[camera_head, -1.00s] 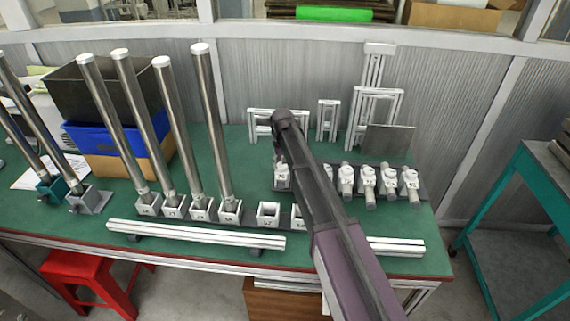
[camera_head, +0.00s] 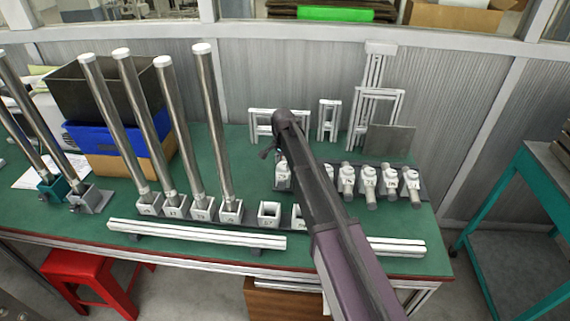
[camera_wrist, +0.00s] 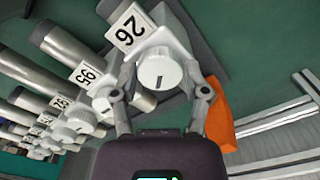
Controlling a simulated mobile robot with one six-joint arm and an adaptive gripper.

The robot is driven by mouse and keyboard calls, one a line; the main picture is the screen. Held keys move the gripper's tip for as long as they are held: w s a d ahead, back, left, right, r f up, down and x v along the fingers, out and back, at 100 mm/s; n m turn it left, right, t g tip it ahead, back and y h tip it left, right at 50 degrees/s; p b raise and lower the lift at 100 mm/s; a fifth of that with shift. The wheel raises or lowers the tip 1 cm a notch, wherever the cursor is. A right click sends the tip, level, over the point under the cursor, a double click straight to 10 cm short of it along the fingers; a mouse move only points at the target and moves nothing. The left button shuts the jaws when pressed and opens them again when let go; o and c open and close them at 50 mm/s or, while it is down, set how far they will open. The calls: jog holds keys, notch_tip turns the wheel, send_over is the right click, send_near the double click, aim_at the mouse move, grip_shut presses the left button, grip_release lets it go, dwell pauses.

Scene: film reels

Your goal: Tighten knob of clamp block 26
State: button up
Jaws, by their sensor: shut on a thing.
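Clamp block 26 (camera_wrist: 150,25) is a white block with a number label and a white round knob (camera_wrist: 160,68) that has a dark slot mark. In the wrist view my gripper (camera_wrist: 160,82) has its two fingers on either side of this knob, shut on it. In the head view my arm reaches over the bench to the left end of the right-hand row, where a white block (camera_head: 283,172) shows beside the arm. My gripper's fingers are mostly hidden behind the arm there.
Block 95 (camera_wrist: 88,75) and several more clamp blocks stand close beside block 26. An orange object (camera_wrist: 220,118) lies right of the gripper. Tall metal tubes (camera_head: 212,130) stand in blocks to the left. A white rail (camera_head: 195,234) lies along the bench front.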

jog(key=m, duration=0.4)
jog(key=shift+w+m, duration=0.15)
jog(key=shift+m, duration=1.85)
jog(key=shift+d, duration=0.1)
jog(key=o, duration=1.1)
jog(key=shift+o, duration=0.2)
